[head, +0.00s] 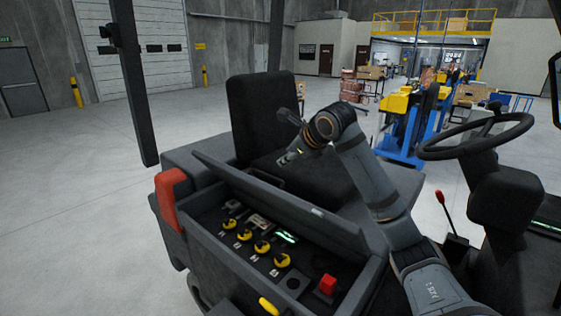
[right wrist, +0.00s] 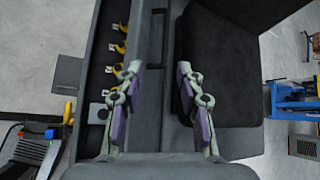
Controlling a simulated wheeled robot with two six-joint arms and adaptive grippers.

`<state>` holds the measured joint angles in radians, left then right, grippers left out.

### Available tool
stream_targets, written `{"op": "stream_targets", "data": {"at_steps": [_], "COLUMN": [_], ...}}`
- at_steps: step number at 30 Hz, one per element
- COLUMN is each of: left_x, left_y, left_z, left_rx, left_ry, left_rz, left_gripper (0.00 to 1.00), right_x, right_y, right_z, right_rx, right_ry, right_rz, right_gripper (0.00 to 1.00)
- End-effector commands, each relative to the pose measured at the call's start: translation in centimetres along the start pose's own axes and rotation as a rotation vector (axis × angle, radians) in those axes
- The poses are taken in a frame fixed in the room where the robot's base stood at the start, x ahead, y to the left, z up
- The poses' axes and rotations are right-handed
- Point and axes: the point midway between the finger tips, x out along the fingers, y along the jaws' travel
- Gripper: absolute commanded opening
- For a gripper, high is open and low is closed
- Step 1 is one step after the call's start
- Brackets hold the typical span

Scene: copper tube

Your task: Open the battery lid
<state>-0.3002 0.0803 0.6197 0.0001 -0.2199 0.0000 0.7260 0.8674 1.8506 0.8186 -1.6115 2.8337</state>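The battery lid (head: 275,202) is a long dark grey panel. In the head view it stands tilted up over the battery compartment (head: 215,247), beside the seat. The compartment shows yellow-capped parts and a red block inside. In the right wrist view the lid (right wrist: 150,45) runs lengthwise between the fingers. My right gripper (head: 286,138) is above the seat side of the lid, with its fingers spread. It also shows open in the right wrist view (right wrist: 158,72); contact with the lid cannot be told. My left gripper is not in view.
The black seat (head: 262,115) stands right behind the lid. A steering wheel (head: 476,137) and a red-knobbed lever (head: 441,199) are to the right. A red lamp (head: 170,192) is at the left corner. Open floor (head: 80,190) lies to the left.

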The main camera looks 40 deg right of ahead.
Motion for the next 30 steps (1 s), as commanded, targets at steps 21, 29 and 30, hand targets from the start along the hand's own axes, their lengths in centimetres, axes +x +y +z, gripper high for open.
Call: {"op": "stream_targets", "data": {"at_steps": [21,29,30], "left_x": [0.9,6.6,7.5], "left_y": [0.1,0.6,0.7], "left_z": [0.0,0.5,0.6], "left_rx": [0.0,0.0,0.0], "left_ry": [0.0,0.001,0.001], "left_rz": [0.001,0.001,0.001], "left_gripper": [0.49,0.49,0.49], "right_x": [7.0,15.1,15.6], "right_y": [10.5,11.6,11.5], "right_z": [-6.9,-10.6,-11.0], "right_rx": [-0.612,-1.535,-1.692], "right_ry": [0.081,0.221,0.299], "right_rz": [0.119,-0.284,-0.353], "right_gripper": [0.0,0.0,0.0]}}
